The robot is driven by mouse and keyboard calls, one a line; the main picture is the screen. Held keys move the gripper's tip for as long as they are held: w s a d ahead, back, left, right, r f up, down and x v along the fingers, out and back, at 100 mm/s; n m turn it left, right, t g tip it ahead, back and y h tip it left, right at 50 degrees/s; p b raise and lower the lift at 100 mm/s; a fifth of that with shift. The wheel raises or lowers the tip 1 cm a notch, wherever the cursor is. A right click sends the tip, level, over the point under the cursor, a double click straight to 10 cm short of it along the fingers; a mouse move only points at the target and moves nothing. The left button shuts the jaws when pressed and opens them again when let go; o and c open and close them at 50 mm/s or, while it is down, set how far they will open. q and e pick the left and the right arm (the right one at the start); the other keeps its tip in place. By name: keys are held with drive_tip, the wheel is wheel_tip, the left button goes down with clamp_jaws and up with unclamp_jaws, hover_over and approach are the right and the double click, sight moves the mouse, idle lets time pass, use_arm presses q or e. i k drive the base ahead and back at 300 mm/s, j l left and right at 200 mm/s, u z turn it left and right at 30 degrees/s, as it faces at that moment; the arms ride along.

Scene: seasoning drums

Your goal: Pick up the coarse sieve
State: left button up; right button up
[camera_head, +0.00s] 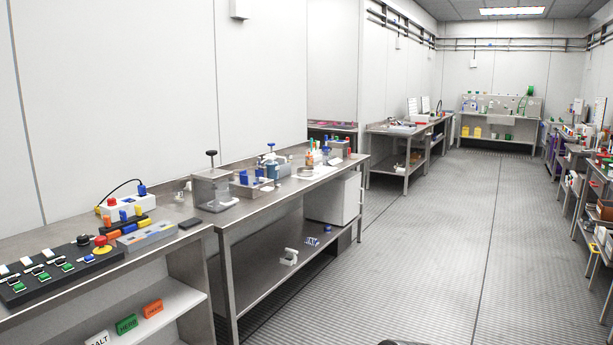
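I cannot make out a sieve for certain in the head view. The nearer counter holds a black control panel with coloured buttons (62,268) and a grey block with slots (146,236). Neither of my grippers is in view.
Labelled blocks, including green (126,324) and orange (153,307), sit on the shelf below the near counter. A white box (334,199) stands under the workbench. More benches (407,130) stand farther back. Shelving (603,178) lines the right side. The middle floor (440,240) is clear.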

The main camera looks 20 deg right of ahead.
sight(308, 172)
drive_tip(key=i+l+z, duration=0.8)
drive_tip(key=i, duration=0.15)
drive_tip(key=i+z, duration=0.55)
drive_tip(key=i, duration=2.2)
drive_tip(key=i+u, duration=0.1)
drive_tip(key=i, duration=0.4)
drive_tip(key=i+l+u, duration=0.1)
drive_tip(key=i, duration=0.4)
drive_tip(key=i+l+u, duration=0.1)
drive_tip(key=i, duration=0.35)
drive_tip(key=i+l+u, duration=0.1)
drive_tip(key=i, duration=0.4)
drive_tip(key=i+l+u, duration=0.3)
drive_tip(key=i+u, duration=0.15)
drive_tip(key=i+l+u, duration=0.5)
drive_tip(key=i, duration=0.05)
